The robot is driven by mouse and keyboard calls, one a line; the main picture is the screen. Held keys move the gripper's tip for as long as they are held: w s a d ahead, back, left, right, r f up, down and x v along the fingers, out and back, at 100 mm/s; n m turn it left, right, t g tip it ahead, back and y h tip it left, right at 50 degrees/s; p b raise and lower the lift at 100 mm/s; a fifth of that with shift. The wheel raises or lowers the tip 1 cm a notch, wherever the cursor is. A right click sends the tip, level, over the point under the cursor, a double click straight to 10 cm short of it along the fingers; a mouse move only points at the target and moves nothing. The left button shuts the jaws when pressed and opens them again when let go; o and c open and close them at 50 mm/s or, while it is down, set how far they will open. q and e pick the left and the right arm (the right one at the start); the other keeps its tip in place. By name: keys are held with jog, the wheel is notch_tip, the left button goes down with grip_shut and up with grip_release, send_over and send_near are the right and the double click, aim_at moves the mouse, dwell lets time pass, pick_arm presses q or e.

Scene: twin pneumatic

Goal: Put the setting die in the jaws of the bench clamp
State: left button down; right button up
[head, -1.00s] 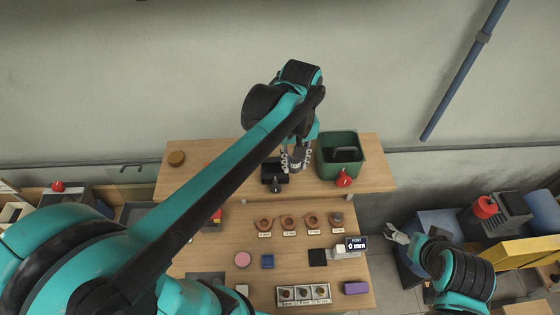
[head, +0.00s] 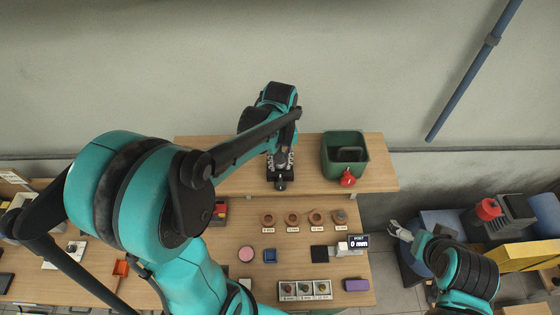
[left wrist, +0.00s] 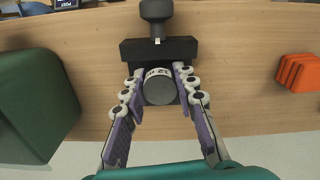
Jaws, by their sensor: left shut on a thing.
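My left gripper (head: 279,162) is over the upper shelf at the bench clamp, and the arm partly hides it. In the left wrist view its fingers (left wrist: 158,100) are shut on the setting die (left wrist: 159,91), a grey cylinder with a white printed label, one finger on each side. The bench clamp (left wrist: 157,50) is a black block with a round knob, right beside the die; its knob also shows in the head view (head: 280,186). I cannot tell whether the die sits between its jaws. My right gripper (head: 400,231) is far right, off the bench, too small to read.
A green bin (head: 326,165) stands right of the clamp, with a red object (head: 347,178) at its front. On the lower table are several ring-like parts (head: 292,218), a tray of parts (head: 304,291) and a display reading 0 mm (head: 358,242). Orange blocks (left wrist: 295,73) show in the wrist view.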

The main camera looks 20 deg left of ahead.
pick_arm(q)
jog(key=shift+f, duration=0.1)
jog(key=c, duration=1.6)
grip_release()
jog(key=shift+s+f, duration=0.1)
jog(key=o, duration=0.4)
